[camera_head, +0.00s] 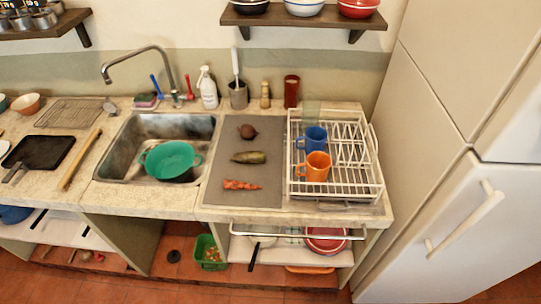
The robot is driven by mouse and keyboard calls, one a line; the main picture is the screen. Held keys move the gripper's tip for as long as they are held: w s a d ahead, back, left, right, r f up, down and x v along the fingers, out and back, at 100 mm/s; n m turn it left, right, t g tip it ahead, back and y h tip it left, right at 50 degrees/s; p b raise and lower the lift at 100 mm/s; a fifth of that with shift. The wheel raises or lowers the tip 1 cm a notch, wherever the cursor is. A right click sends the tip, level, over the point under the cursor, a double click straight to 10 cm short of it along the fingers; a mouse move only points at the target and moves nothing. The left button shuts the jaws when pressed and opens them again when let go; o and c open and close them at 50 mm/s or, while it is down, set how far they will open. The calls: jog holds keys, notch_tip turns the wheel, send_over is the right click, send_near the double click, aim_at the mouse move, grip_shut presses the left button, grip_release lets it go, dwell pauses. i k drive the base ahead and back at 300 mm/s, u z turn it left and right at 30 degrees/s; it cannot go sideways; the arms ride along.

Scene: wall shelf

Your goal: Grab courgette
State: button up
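The courgette (249,157) looks like a dark green, elongated vegetable lying on a grey mat (218,185) on the counter, between the sink and the dish rack. It lies roughly left to right and nothing covers it. A round brown vegetable (247,132) lies behind it, apart from it. An orange-red elongated item (242,185) lies in front of it, also apart. My gripper is not in view.
A white dish rack (335,193) with a blue mug (312,138) and an orange mug (314,167) stands right of the mat. The sink (130,150) holds a green pot (171,160). A utensil cup (238,95) stands behind. A wall shelf (300,20) hangs above.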

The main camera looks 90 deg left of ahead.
aim_at(255, 157)
jog(key=u, duration=0.45)
jog(key=k, duration=0.15)
jog(key=u, duration=3.9)
jog(key=k, duration=0.1)
jog(key=u, duration=0.1)
jog(key=i, duration=0.95)
jog(key=u, duration=0.25)
jog(key=k, duration=0.75)
jog(key=z, duration=0.2)
jog(key=i, duration=0.8)
jog(key=u, duration=0.05)
